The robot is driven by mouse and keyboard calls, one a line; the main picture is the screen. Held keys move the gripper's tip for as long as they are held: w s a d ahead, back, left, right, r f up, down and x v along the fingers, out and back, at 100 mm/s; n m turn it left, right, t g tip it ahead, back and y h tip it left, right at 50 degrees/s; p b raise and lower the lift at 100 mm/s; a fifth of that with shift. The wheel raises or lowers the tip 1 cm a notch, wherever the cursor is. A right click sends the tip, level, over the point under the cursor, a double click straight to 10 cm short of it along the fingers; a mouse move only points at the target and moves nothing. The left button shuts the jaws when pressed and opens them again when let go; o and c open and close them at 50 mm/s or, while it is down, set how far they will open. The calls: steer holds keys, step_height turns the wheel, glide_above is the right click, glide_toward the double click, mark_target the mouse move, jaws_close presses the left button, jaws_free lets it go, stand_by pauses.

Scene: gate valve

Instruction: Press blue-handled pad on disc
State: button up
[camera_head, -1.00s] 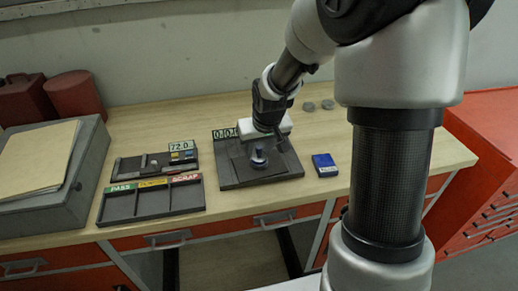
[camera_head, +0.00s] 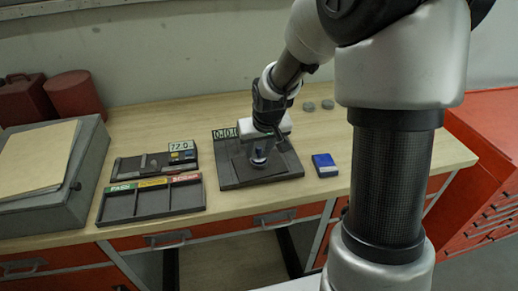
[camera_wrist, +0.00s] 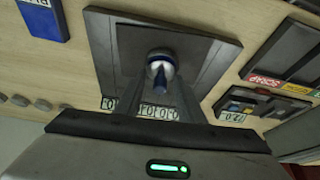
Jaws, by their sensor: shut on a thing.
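In the head view, my gripper (camera_head: 262,143) points down over a dark square plate (camera_head: 233,175) on the bench. A small pad with a blue handle (camera_head: 258,157) stands beneath it, over the plate's middle. In the wrist view, my gripper (camera_wrist: 160,85) is shut on the blue handle (camera_wrist: 161,68). The pad's pale round body also shows there, in front of the dark plate (camera_wrist: 205,50). A disc under the pad is hidden, and I cannot tell whether the pad touches it. A numeric display (camera_head: 225,133) stands at the plate's back left.
A three-part sorting tray (camera_head: 150,200) with PASS and SCRAP labels lies left, with a gauge block (camera_head: 155,165) behind it. A blue box (camera_head: 325,164) lies right of the plate. Small grey discs (camera_head: 318,105) lie at the back. Bench around the blue box is clear.

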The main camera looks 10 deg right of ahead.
steer(key=shift+s+f, duration=0.1)
steer(key=shift+r+p, duration=2.45)
steer(key=shift+r, duration=1.15)
